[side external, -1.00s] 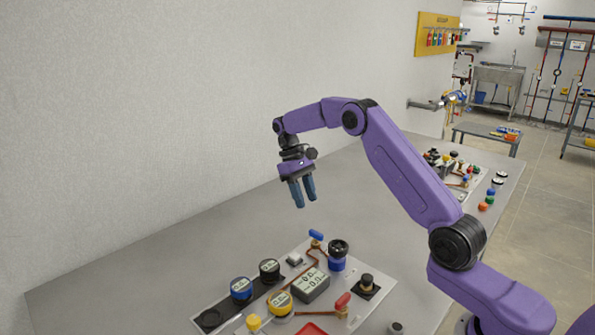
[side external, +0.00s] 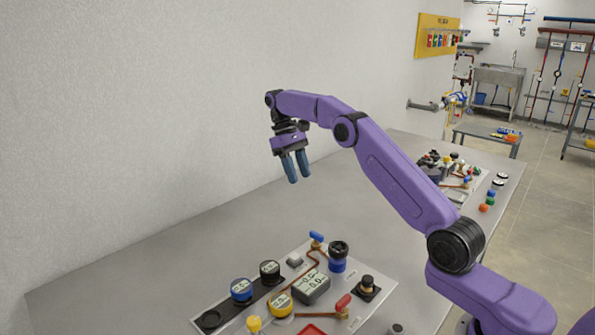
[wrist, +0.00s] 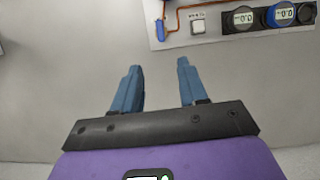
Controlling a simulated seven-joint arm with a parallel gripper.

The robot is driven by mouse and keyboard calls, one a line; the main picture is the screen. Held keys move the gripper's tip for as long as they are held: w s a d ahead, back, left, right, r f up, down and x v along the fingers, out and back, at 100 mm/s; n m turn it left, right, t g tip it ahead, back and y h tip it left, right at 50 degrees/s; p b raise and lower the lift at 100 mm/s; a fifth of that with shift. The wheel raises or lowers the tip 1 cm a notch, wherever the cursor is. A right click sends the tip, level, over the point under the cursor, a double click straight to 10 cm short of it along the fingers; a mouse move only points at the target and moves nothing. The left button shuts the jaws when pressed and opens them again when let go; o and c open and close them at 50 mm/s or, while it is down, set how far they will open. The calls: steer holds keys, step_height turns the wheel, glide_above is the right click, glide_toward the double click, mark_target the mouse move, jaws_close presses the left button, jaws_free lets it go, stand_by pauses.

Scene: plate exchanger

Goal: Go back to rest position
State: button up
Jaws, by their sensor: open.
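My gripper (side external: 296,167) is open and empty, with its blue fingers pointing down above the bare grey table. It hangs beyond the panel of gauges and valves, near the wall side. In the wrist view the two blue fingers (wrist: 158,88) are spread apart with only grey table between and below them. The near panel (side external: 377,283) lies flat on the table and carries gauges, valves and a display; part of it also shows at the top of the wrist view (wrist: 178,42).
On the near panel are a blue-handled valve (side external: 316,237), a red-handled valve (side external: 343,302), a blue gauge (side external: 241,289) and a yellow gauge (side external: 280,304). A second panel (side external: 475,172) with fittings lies at the far end, partly behind my arm. The table's middle (side external: 200,245) is clear.

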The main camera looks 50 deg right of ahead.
stand_by(0.3)
steer(key=s+a+r+n+t+h, duration=0.1)
steer(key=s+a+r+n, duration=0.15)
steer(key=s+a, duration=0.55)
steer(key=s+a+r+n+t, duration=0.15)
steer(key=s+a+n, duration=0.35)
steer(key=a, duration=0.5)
steer(key=s+d+f+n+t, duration=0.1)
steer(key=s+f+n, duration=0.1)
steer(key=s, duration=1.2)
steer(key=s+d+f+n+t+y, duration=0.1)
steer(key=s+f+n, duration=0.2)
steer(key=s, duration=1.1)
steer(key=shift+s+d+f, duration=0.25)
steer(key=shift+d+f, duration=0.15)
steer(key=shift+f, duration=0.2)
